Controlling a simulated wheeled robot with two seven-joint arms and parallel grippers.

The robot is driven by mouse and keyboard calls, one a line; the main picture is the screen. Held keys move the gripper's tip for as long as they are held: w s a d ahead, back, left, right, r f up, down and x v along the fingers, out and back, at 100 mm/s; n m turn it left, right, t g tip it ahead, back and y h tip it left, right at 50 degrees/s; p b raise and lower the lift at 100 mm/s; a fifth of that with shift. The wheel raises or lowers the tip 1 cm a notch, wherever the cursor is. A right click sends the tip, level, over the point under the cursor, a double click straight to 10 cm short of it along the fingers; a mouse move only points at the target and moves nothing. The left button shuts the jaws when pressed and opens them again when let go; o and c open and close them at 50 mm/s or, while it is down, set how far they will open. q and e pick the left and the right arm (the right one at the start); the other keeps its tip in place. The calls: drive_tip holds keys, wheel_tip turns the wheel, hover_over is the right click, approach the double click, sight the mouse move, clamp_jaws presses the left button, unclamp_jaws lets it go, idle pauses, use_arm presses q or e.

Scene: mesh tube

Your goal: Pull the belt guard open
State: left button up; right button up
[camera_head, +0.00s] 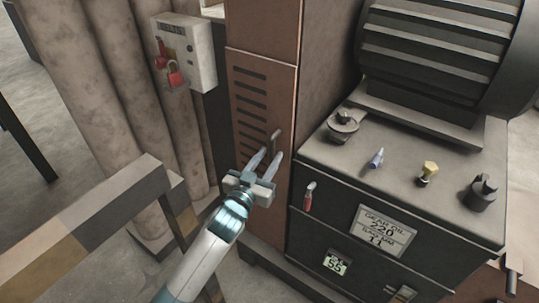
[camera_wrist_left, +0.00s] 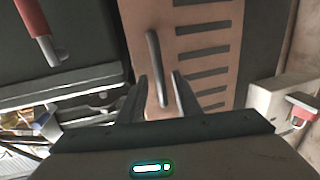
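The belt guard (camera_head: 244,85) is a brown upright panel with a column of dark slots, left of the dark machine base. It also shows in the left wrist view (camera_wrist_left: 193,18). Its handle (camera_head: 274,141) is a grey bar on the right part of the panel. In the left wrist view the handle (camera_wrist_left: 153,55) stands ahead of the fingers, its lower end between them. My left gripper (camera_head: 265,160) is open, with one finger on each side of the handle's lower end. I cannot tell whether the fingers touch it. My right gripper is not in view.
A grey box with red padlocks (camera_head: 186,52) is at the upper left. A striped rail (camera_head: 118,205) runs beside my left arm. The machine base (camera_head: 420,165) on the right carries several small parts on top and a red-handled item (camera_head: 309,195) on its front.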

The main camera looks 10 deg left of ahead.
use_arm(q)
drive_tip(key=shift+w+d, duration=0.15)
drive_tip(key=shift+w, duration=0.35)
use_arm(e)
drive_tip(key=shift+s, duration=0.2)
use_arm(q)
clamp_jaws()
